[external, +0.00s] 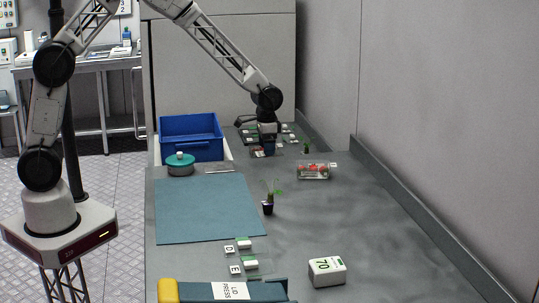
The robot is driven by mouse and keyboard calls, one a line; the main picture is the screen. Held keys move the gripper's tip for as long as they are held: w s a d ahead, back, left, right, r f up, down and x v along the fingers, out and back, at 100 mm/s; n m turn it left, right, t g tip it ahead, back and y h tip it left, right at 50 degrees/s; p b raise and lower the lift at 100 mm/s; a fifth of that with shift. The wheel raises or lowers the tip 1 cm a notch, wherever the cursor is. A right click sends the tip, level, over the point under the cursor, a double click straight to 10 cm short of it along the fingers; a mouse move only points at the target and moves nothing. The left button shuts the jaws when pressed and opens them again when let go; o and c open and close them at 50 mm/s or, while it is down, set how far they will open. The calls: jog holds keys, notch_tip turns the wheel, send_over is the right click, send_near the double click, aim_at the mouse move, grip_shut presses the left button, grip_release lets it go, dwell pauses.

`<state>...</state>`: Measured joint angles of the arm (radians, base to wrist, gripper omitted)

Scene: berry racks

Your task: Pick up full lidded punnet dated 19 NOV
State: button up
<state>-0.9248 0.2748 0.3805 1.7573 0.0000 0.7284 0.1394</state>
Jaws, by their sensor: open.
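A clear punnet (314,171) with red berries inside lies on the grey bench, right of centre. It has a pale label at its right end, too small to read, so I cannot tell its date. My gripper (267,150) is open and low over the far part of the bench, beyond and left of this punnet. It is among several small dark and clear items with white and green labels (291,136). Its fingers overlap these items in the picture, and I cannot tell whether they touch any.
A blue crate (190,153) and a teal lidded pot (180,168) stand left of my gripper. A wall bounds the right side; the right bench is mostly clear.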

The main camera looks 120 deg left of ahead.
jog(key=shift+f, duration=2.45)
jog(key=c, duration=0.7)
jog(key=shift+c, duration=0.2)
jog(key=shift+r, duration=0.1)
jog(key=shift+r, duration=4.9)
